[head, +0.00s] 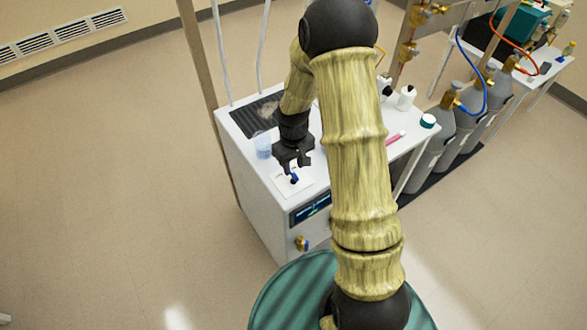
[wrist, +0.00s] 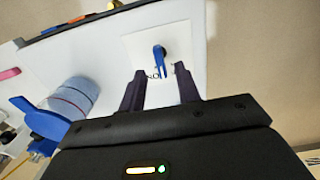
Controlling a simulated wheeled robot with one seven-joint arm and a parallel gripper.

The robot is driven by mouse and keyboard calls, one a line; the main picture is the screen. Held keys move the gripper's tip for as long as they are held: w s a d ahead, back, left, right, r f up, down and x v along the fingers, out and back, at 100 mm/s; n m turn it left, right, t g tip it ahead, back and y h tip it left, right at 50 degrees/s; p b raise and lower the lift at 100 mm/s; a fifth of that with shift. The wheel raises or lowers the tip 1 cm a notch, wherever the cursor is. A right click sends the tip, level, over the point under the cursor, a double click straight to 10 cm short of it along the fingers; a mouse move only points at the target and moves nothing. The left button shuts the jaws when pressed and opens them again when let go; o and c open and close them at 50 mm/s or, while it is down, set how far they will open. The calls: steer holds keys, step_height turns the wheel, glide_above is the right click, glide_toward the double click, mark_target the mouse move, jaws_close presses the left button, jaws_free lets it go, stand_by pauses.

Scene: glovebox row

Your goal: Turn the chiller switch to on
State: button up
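The chiller switch is a small blue lever (wrist: 159,55) on a white square plate (wrist: 183,38). In the head view, the blue lever (head: 294,179) shows just below my gripper (head: 293,162), on the top of the white chiller cabinet (head: 255,185). The lever stands just beyond the fingertips, roughly centred on the gap. Dark lettering by the lever's base is too small to read. I cannot tell whether the fingers touch the plate.
White bottles (head: 405,98) and a pink item (head: 395,138) lie to the right. A display panel (head: 311,208) and brass valve (head: 301,243) are on the cabinet front. Grey cylinders (head: 432,150) stand right.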

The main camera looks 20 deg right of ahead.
mark_target(294, 173)
steer(key=shift+f, duration=1.6)
steer(key=shift+c, duration=0.4)
jaws_close()
steer(key=shift+m, duration=0.3)
steer(key=shift+w+m+b, duration=0.1)
steer(key=shift+m+b, duration=0.25)
steer(key=shift+m, duration=2.35)
steer(key=shift+r, duration=0.1)
steer(key=shift+o, duration=0.4)
jaws_free()
